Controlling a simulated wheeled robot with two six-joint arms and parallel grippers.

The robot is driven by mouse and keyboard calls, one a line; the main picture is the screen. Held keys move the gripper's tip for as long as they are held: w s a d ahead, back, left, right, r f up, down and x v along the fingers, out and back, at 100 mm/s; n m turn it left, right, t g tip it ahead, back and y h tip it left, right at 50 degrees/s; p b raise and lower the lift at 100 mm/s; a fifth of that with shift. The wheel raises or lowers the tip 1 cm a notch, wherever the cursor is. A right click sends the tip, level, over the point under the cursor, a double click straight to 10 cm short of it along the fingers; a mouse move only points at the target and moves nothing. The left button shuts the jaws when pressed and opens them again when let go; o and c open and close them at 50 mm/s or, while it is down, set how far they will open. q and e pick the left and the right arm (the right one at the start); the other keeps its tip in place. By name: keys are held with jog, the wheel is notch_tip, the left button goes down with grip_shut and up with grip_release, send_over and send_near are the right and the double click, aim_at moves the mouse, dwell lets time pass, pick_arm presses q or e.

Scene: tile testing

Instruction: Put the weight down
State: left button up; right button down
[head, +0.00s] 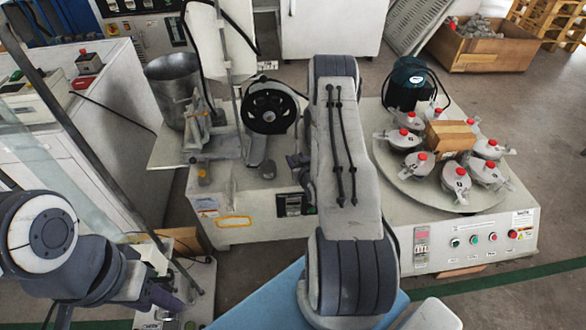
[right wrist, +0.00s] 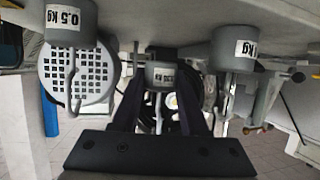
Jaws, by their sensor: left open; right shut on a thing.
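In the right wrist view, my right gripper (right wrist: 158,92) has its two dark fingers on either side of a grey hooked weight (right wrist: 160,76) with a white label, and is shut on it. The label is too small to read surely. Whether this weight touches the pale surface (right wrist: 180,22) at the top of that view, I cannot tell. A grey 0.5 kg weight (right wrist: 72,22) is to the left and another labelled weight (right wrist: 234,50) to the right. In the head view, my right arm hides its gripper and the weights. My left gripper (head: 172,296) is open at the lower left.
A machine with a round turntable (head: 415,188) carries several red-capped lidded pots (head: 456,184) at the right. A metal bucket (head: 172,88) and a black wheel (head: 268,106) are at the centre left. A wooden crate (head: 484,50) stands on the floor behind.

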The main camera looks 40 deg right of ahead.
jog(key=shift+w+f, duration=0.35)
jog(key=shift+w, duration=0.25)
jog(key=shift+f+b, duration=0.6)
jog(key=shift+f, duration=1.35)
jog(key=shift+f, duration=0.2)
jog(key=shift+c, duration=2.1)
grip_release()
jog(key=shift+r, duration=0.15)
